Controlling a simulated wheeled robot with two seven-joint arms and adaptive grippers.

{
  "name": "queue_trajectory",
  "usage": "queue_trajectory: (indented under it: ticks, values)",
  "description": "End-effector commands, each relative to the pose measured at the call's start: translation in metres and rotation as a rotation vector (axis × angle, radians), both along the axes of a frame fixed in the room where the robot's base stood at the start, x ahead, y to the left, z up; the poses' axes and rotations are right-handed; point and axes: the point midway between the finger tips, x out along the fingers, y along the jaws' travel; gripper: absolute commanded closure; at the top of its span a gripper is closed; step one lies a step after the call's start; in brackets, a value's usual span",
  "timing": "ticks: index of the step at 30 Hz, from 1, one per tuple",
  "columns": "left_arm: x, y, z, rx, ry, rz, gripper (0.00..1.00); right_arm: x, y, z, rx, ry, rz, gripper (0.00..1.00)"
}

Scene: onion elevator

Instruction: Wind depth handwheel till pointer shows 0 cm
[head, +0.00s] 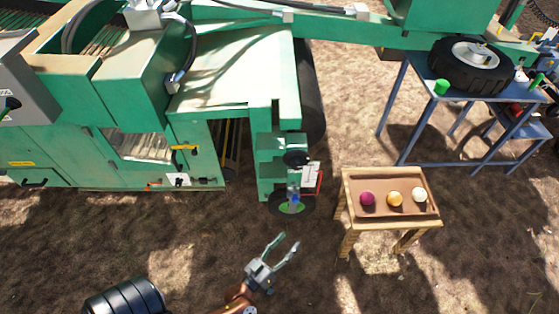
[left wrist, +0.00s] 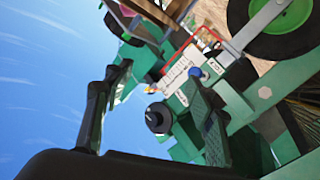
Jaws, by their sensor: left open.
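The black depth handwheel (head: 297,158) is on the front of the green machine's post, above a small wheel with a green hub (head: 293,205). A white scale plate (head: 309,175) is just below and right of it. The pointer reading is too small to tell. My left gripper (head: 289,240) is open and empty, below and apart from the handwheel. In the left wrist view the handwheel (left wrist: 158,118) shows between the two fingers of my gripper (left wrist: 158,78), farther off, with the scale plate (left wrist: 176,76) above it. My right gripper is not in view.
A red frame (head: 320,181) sits beside the scale plate. A wooden table (head: 350,212) with red, yellow and white onions stands to the right. A blue metal stand (head: 410,115) with a tyre (head: 440,70) is behind it. Bare soil lies in front of the machine.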

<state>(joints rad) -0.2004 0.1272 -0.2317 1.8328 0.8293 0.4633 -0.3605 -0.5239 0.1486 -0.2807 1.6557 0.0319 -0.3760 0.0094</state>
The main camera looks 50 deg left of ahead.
Motion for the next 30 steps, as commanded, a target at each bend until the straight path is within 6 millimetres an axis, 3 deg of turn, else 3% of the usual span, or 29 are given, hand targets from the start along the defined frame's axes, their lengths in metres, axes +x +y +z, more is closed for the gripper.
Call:
queue_trajectory:
  ticks: [1, 3, 6, 9, 13, 17, 23, 30]
  values:
    - [0.033, 0.017, 0.065, -0.058, -0.111, 0.095, 0.49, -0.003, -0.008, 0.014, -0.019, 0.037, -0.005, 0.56]
    - [0.061, 0.042, 0.110, -0.144, -0.200, 0.238, 0.49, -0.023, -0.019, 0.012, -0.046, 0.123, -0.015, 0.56]
    - [0.090, 0.068, 0.155, -0.272, -0.264, 0.419, 0.49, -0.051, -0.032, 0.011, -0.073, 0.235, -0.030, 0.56]
    - [0.109, 0.080, 0.180, -0.381, -0.272, 0.557, 0.49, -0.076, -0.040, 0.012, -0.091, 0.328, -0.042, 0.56]
    - [0.123, 0.083, 0.193, -0.475, -0.247, 0.664, 0.49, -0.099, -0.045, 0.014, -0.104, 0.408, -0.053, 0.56]
    - [0.130, 0.084, 0.192, -0.514, -0.224, 0.704, 0.49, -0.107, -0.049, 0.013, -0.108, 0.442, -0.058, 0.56]
    - [0.145, 0.101, 0.187, -0.514, -0.220, 0.708, 0.49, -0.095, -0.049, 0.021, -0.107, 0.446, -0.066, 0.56]
    - [0.167, 0.127, 0.186, -0.515, -0.219, 0.706, 0.49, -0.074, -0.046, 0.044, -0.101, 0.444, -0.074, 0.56]
